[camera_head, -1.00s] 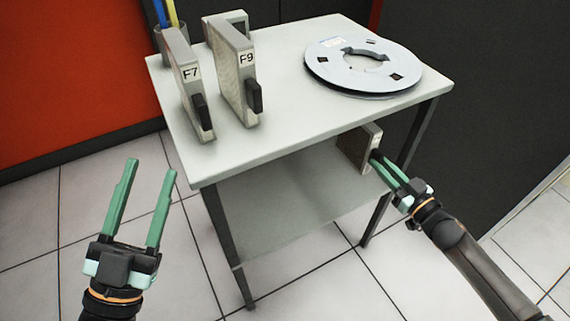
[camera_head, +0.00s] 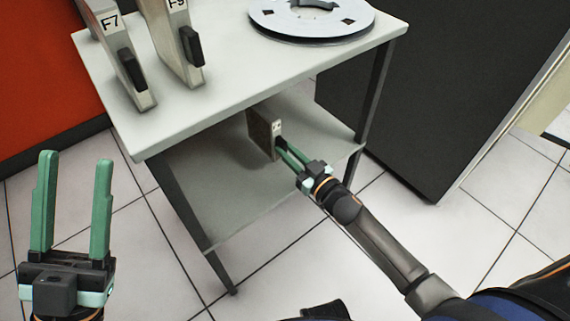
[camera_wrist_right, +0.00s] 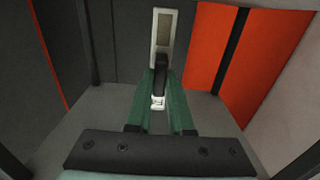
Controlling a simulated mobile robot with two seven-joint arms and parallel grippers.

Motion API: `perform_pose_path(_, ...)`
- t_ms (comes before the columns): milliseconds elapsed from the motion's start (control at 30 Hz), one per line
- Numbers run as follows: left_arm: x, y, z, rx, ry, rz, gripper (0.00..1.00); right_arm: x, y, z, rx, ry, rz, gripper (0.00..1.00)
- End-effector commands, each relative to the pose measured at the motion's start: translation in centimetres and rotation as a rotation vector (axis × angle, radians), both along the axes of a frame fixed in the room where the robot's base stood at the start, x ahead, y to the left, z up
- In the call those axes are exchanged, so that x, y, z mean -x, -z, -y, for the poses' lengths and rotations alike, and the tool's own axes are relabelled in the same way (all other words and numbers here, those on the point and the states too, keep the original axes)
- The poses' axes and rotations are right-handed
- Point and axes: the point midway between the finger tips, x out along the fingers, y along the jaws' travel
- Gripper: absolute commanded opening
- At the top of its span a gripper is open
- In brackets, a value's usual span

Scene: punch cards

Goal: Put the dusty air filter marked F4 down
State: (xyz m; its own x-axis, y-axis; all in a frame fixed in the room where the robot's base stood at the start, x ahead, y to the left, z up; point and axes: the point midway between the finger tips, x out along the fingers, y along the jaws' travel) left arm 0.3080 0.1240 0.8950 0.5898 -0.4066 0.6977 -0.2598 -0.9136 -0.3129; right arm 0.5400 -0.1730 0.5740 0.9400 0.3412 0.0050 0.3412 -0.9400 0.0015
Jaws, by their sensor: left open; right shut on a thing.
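The air filter (camera_head: 263,134) is a thin, upright panel with a brownish face and a pale edge; its mark is too small to read. My right gripper (camera_head: 283,153) is shut on its black handle, which shows between the green fingers in the right wrist view (camera_wrist_right: 161,75). The filter's pale edge also shows in that view (camera_wrist_right: 163,35). In the head view the filter is below the table top, over the grey lower shelf (camera_head: 215,205). I cannot tell whether its bottom touches the shelf. My left gripper (camera_head: 75,165) is open and empty, left of the table.
Filters F7 (camera_head: 125,60) and F9 (camera_head: 175,40) and a tape reel (camera_head: 311,18) are on the white table top (camera_head: 225,75). Table legs (camera_head: 375,95) flank the shelf. A dark cabinet (camera_head: 430,110) stands at right. The visible shelf around the filter is clear.

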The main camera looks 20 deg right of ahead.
Motion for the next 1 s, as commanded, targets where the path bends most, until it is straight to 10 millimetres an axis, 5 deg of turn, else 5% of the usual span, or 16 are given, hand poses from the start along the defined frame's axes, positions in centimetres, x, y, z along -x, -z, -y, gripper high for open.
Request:
perform_pose_path(267,-0.2,3.1,0.2,0.016,0.019,-0.027,0.5,-0.1,3.8,-0.6,-0.003,0.0,0.001,0.0)
perform_pose_path(600,-0.2,3.1,0.4,0.004,0.028,-0.028,0.5,-0.1,3.8,-0.6,-0.002,-0.001,0.0,0.0)
perform_pose_path(633,-0.2,3.2,0.4,0.003,0.027,-0.028,0.5,-0.1,3.9,-0.6,-0.002,0.0,-0.002,0.2)
perform_pose_path(900,-0.1,3.1,0.4,0.003,0.027,-0.025,0.5,-0.1,3.8,-0.6,-0.002,0.0,-0.002,0.49)
perform_pose_path(1000,-0.1,3.0,0.4,0.006,0.027,-0.025,0.5,-0.1,3.8,-0.6,-0.002,0.0,-0.002,0.49)
